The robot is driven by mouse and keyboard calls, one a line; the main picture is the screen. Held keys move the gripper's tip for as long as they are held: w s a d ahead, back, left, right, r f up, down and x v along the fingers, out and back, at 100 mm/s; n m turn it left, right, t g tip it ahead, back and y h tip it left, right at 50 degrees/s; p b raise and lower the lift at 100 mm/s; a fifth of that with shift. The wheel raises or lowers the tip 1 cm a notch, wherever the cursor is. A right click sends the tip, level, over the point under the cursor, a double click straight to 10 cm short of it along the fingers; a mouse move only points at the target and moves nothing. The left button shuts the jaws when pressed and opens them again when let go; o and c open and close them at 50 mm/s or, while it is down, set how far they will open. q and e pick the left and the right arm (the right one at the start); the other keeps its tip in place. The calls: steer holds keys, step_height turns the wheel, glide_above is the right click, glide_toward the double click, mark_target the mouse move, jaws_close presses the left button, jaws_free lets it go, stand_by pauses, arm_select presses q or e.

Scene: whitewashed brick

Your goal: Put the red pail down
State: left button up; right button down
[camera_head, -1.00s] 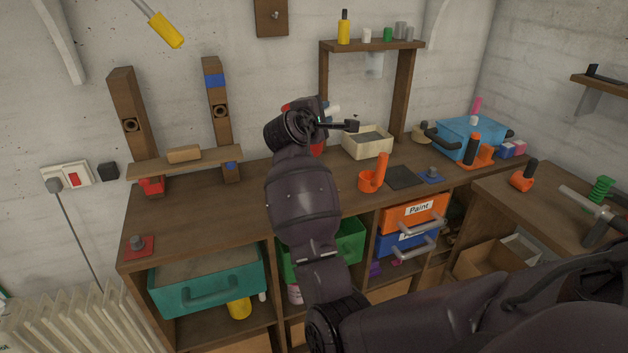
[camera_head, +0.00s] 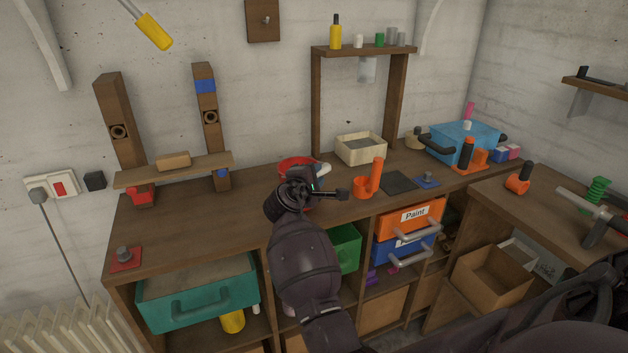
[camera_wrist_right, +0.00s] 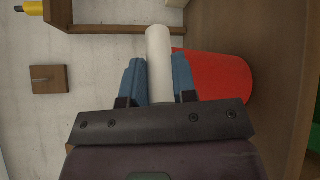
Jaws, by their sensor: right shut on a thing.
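The red pail (camera_head: 296,162) is at the middle of the long wooden bench (camera_head: 190,215), mostly hidden behind my right gripper and wrist in the head view. My right gripper (camera_head: 314,188) is shut on its white handle grip. The right wrist view shows the white grip (camera_wrist_right: 159,50) between the two blue-grey fingers of the gripper (camera_wrist_right: 160,85), with the red pail (camera_wrist_right: 218,80) beside it. The pail's base is close to the bench top; I cannot tell whether it touches. My left gripper is not in view.
A cream box (camera_head: 361,149) stands behind and right of the pail. An orange holder (camera_head: 368,185) stands close on the right, before a dark square mat (camera_head: 398,181). A small wooden shelf (camera_head: 175,168) stands at left. The bench between that shelf and the pail is clear.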

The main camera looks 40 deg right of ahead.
steer(key=shift+f, duration=0.3)
steer(key=c, duration=1.4)
jaws_free()
steer(key=shift+f, duration=0.15)
steer(key=o, duration=0.5)
steer(key=shift+s, duration=0.1)
